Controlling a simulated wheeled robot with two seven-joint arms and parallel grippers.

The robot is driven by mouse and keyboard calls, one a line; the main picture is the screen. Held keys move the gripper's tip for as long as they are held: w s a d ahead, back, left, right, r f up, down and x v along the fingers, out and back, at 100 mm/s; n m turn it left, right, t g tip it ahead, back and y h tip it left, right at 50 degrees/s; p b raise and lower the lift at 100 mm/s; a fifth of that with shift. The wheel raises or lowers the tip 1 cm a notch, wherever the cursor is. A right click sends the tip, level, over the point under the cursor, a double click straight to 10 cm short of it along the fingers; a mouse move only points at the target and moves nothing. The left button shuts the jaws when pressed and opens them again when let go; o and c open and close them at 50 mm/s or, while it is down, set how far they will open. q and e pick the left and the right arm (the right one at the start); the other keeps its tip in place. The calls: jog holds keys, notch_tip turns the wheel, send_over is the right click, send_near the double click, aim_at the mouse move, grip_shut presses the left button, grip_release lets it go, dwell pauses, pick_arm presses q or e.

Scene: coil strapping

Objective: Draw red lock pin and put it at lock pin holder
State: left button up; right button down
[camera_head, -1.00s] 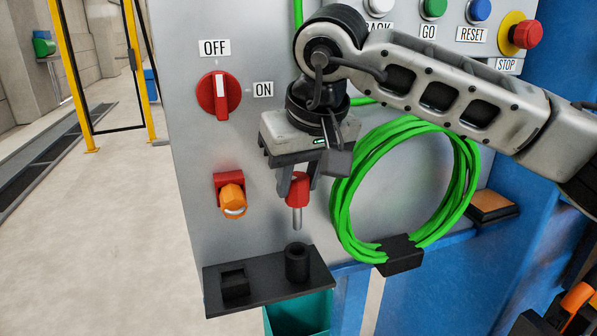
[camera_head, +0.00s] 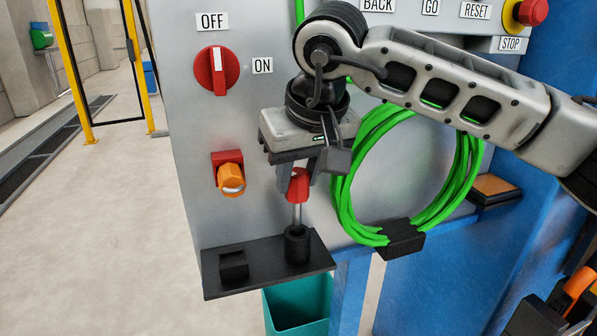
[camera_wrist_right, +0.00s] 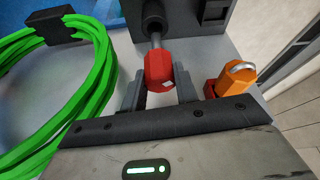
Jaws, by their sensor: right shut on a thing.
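The red lock pin (camera_head: 298,187) has a red head and a metal shank pointing down. My right gripper (camera_head: 296,180) is shut on its head and holds it upright over the lock pin holder (camera_head: 297,246), a black cylinder on a dark shelf. The shank's lower end meets the holder's top; how deep it sits I cannot tell. In the right wrist view the red head (camera_wrist_right: 158,66) is between the fingers (camera_wrist_right: 158,92), with the shank reaching toward the black holder (camera_wrist_right: 153,12).
The dark shelf (camera_head: 222,285) also bears a black square block (camera_head: 234,265). A green cable coil (camera_head: 345,190) hangs close on the right. A teal bin (camera_head: 298,308) is below.

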aim_at(301, 202)
jog(key=shift+f+b, duration=1.05)
jog(key=shift+f, duration=0.3)
jog(key=shift+f+b, duration=1.45)
jog(key=shift+f, duration=0.45)
jog(key=c, duration=1)
grip_release()
